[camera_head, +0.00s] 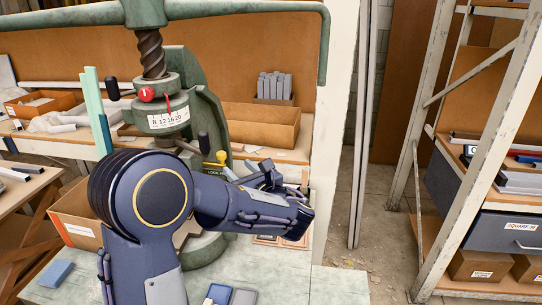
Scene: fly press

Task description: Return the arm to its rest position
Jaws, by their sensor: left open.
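My left arm rises from the bottom left, bends at a large round dark-blue joint and reaches right in front of the fly press. My left gripper (258,177) is at the end of this arm, just right of the press column, small and partly hidden by my wrist. It is open, and I see nothing held in it. The green fly press (207,115) stands on the bench, with a threaded screw, a red pointer and a numbered dial (168,120). My arm hides much of its lower part. My right gripper is not in view.
The pale bench top (340,287) is bare at the front right. A blue block (57,274) lies at its left. A cardboard box (75,218) stands left of my arm, and another box (262,126) sits behind the press. A metal shelf rack (480,180) stands at the right.

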